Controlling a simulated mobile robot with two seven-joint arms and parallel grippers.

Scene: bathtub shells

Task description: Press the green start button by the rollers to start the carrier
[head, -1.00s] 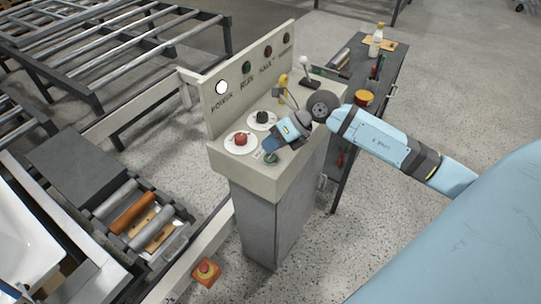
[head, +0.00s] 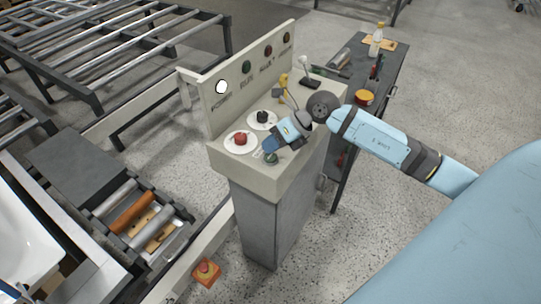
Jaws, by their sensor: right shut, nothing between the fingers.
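The control console (head: 258,178) stands mid-view with a sloped top and an upright back panel. A green button (head: 271,158) sits near the front edge of the top. My right gripper (head: 268,147) is shut and empty, its fingertips just above and behind the green button; I cannot tell whether they touch it. A red knob (head: 240,139) on a white dial lies left of the gripper, and a black knob (head: 262,117) on another dial lies behind it. My left gripper is not in view.
The back panel carries a lit white POWER lamp (head: 221,87) and dark green and red lamps. A red stop button (head: 206,268) on an orange box is low in front. Rollers (head: 134,212) and a white tub (head: 22,250) are at left. A dark side table (head: 388,75) stands behind right.

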